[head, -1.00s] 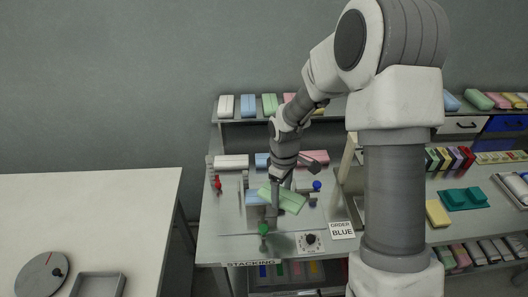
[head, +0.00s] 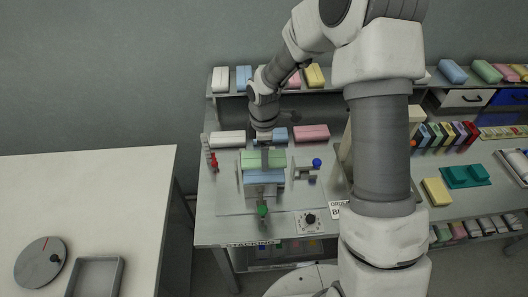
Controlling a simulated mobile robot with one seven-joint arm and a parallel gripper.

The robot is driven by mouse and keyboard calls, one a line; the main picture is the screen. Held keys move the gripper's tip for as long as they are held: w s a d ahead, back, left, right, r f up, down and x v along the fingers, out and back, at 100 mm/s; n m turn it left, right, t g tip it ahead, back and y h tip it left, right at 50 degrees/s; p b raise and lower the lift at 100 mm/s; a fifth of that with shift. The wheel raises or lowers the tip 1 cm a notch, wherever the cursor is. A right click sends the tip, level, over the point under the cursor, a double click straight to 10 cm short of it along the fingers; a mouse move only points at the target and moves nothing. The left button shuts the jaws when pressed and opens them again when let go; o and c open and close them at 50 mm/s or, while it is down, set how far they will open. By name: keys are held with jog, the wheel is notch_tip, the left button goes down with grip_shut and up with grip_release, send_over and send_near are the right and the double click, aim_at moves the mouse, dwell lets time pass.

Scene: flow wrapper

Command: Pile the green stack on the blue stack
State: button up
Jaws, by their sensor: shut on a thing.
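The green stack (head: 248,159) is a flat pale green block. It lies level just above or on the blue stack (head: 265,177); I cannot tell whether a gap is left between them. The blue stack rests on a grey stand (head: 263,190) on the stacking table. My gripper (head: 264,158) comes down from above, shut on the green stack near its middle, and its fingers hide part of the green block.
White, blue and pink packs lie behind on the table, including a pink pack (head: 311,132). A blue-knobbed post (head: 317,163) stands right of the stack, a red-knobbed one (head: 214,161) left, a green-knobbed one (head: 262,210) in front. A dial box (head: 309,221) sits front right.

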aim_at(264, 174)
jog(key=shift+f+b, duration=2)
jog(key=shift+f, duration=1.05)
jog(key=shift+f, duration=0.2)
jog(key=o, duration=1.2)
jog(key=shift+o, duration=0.2)
notch_tip(264, 174, up, 18)
jog(key=p, duration=0.1)
jog(key=shift+f, duration=0.25)
